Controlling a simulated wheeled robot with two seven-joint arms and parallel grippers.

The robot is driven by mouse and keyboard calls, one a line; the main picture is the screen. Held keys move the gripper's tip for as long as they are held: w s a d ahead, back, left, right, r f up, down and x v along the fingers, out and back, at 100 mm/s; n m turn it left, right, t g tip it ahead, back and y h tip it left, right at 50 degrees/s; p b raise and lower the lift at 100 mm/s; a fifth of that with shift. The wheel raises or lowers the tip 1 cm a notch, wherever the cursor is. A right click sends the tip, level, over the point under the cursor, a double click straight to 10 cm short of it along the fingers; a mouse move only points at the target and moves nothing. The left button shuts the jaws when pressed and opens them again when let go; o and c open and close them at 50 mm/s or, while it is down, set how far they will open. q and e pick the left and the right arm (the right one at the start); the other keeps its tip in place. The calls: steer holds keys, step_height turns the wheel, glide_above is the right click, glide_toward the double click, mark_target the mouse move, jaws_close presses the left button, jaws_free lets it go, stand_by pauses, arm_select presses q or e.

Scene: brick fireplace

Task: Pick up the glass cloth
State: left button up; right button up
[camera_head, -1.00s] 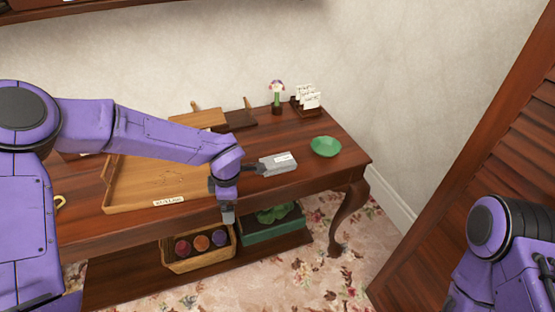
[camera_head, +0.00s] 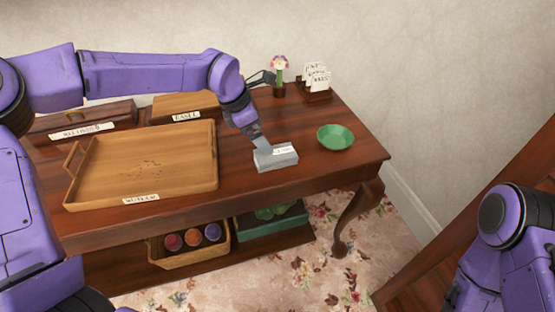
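A grey folded cloth (camera_head: 275,162) with a small white label lies on the table, left of the green bowl; I take it as the glass cloth. My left gripper (camera_head: 263,112) is above and behind it, with its fingers spread apart. One grey finger reaches down to the cloth's back left edge and overlaps it in the picture; I cannot tell whether it touches. The other, dark finger points toward the flower figure. Nothing shows held between them. My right arm is at the lower right, and its gripper is out of view.
A labelled wooden tray (camera_head: 150,170) fills the table's left part. A green bowl (camera_head: 335,138), a flower figure (camera_head: 279,75) and a card holder (camera_head: 315,82) stand to the right. Labelled wooden boxes (camera_head: 85,118) line the back. A basket (camera_head: 190,250) and green box (camera_head: 270,222) are below.

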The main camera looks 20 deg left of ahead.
arm_select(q)
glide_above(276, 153)
steer(key=s+a, duration=0.2)
steer(key=f, duration=0.4)
steer(key=shift+w+a+f, duration=0.1)
steer(key=shift+w+f, duration=0.1)
steer(key=shift+f, duration=0.15)
steer(key=x, duration=0.2)
steer(key=p+x, duration=0.1)
steer(key=x, duration=0.2)
steer(key=shift+w+d, duration=0.25)
steer(key=shift+s+r, duration=0.1)
steer(key=shift+r, duration=0.05)
steer(key=shift+c, duration=0.3)
steer(key=c, duration=1)
